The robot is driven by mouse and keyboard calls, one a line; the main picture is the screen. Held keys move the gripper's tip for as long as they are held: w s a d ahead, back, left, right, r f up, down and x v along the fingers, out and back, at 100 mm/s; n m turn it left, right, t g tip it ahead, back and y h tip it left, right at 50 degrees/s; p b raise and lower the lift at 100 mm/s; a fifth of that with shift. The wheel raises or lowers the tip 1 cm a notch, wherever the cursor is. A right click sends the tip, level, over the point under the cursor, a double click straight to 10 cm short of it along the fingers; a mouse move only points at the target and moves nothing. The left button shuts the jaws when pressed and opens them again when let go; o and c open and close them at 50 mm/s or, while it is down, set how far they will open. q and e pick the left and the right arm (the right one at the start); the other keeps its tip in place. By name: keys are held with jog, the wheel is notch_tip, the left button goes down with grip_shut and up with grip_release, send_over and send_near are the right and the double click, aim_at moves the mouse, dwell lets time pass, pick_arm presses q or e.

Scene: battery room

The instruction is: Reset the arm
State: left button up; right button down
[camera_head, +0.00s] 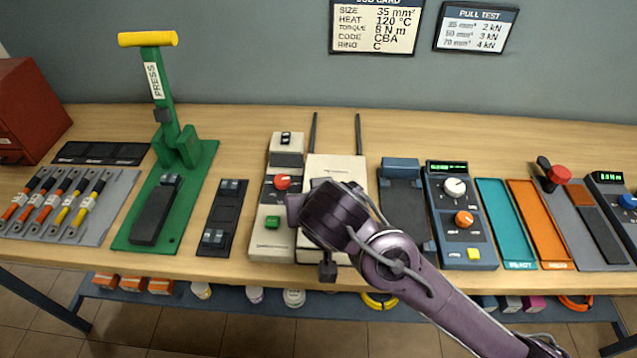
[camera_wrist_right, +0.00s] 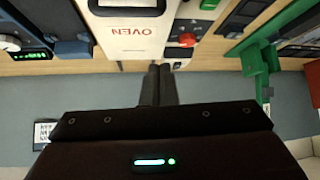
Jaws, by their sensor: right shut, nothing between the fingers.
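My right arm (camera_head: 440,290) comes in from the lower right in the head view, and its dark purple wrist hangs over the white oven unit (camera_head: 335,168). In the right wrist view the picture is upside down. There the right gripper (camera_wrist_right: 159,72) is shut, its two dark fingers side by side with nothing between them. The oven (camera_wrist_right: 130,38), with its inverted label, shows beyond the fingertips. I cannot tell whether they touch anything. In the head view the wrist hides part of the oven. My left gripper is not in view.
Left of the oven stand a control unit with a red knob (camera_head: 283,182) and a green press (camera_head: 165,120) with its yellow handle up. A cable rack (camera_head: 120,215) is at the left. A dark meter unit (camera_head: 460,215) and teal and orange trays (camera_head: 540,225) are at the right.

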jog(key=s+d+f+g, duration=0.2)
jog(key=s+d+f, duration=0.25)
jog(key=d, duration=0.25)
jog(key=s+d+f+g+h, duration=0.1)
jog(key=s+d+f, duration=0.3)
jog(key=s+d, duration=0.3)
jog(key=s+d+f+g, duration=0.2)
jog(key=s+d+f, duration=0.2)
jog(key=d, duration=0.4)
notch_tip(320, 180, down, 28)
jog(key=g, duration=0.1)
jog(key=s+d+f+g, duration=0.1)
jog(key=s+d+f, duration=0.2)
jog(key=s+f, duration=1.7)
jog(key=shift+s+d+h, duration=0.2)
jog(key=shift+s+h, duration=0.1)
jog(key=shift+s, duration=0.1)
